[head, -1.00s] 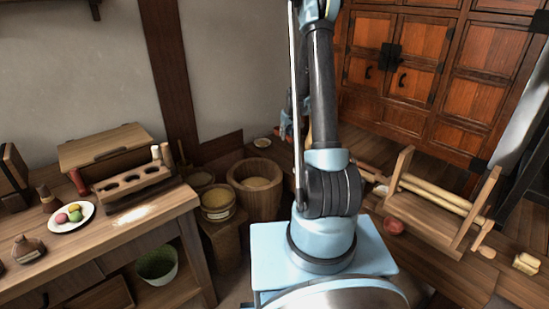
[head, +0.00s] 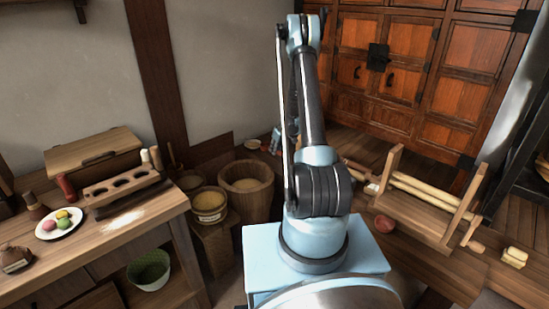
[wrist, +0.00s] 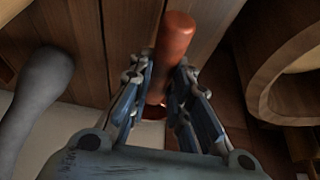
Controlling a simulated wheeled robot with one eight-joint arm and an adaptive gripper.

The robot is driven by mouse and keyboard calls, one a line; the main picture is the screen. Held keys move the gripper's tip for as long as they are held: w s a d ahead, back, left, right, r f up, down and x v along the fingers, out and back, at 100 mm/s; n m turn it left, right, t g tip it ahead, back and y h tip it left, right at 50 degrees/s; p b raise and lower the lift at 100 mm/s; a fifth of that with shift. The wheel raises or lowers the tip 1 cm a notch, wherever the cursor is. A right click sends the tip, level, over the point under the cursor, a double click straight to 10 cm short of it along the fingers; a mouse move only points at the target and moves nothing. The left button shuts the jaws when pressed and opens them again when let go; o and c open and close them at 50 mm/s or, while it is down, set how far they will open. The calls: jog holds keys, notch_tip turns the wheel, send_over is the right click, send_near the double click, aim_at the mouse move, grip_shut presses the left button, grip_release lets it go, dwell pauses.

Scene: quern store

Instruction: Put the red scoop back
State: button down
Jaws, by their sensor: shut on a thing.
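The red scoop (wrist: 176,40) shows in the wrist view as a smooth orange-red rounded handle; its bowl is not visible there. My gripper (wrist: 165,72) is shut on this handle, with one finger on each side. In the head view only a small patch of blue and red shows beside my arm, low near the wall behind the tubs, so the scoop's full shape and the gripper's contact are hidden there.
A wooden tub (head: 262,203) and a smaller tub of yellow grain (head: 208,216) stand near my arm. A table at left bears a holed wooden rack (head: 138,180) and a plate (head: 75,226) of coloured sweets. A wooden frame with rollers (head: 412,211) stands at right.

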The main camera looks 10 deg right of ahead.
jog(key=shift+f, duration=2.05)
jog(key=shift+f, duration=0.1)
jog(key=c, duration=1.5)
grip_release()
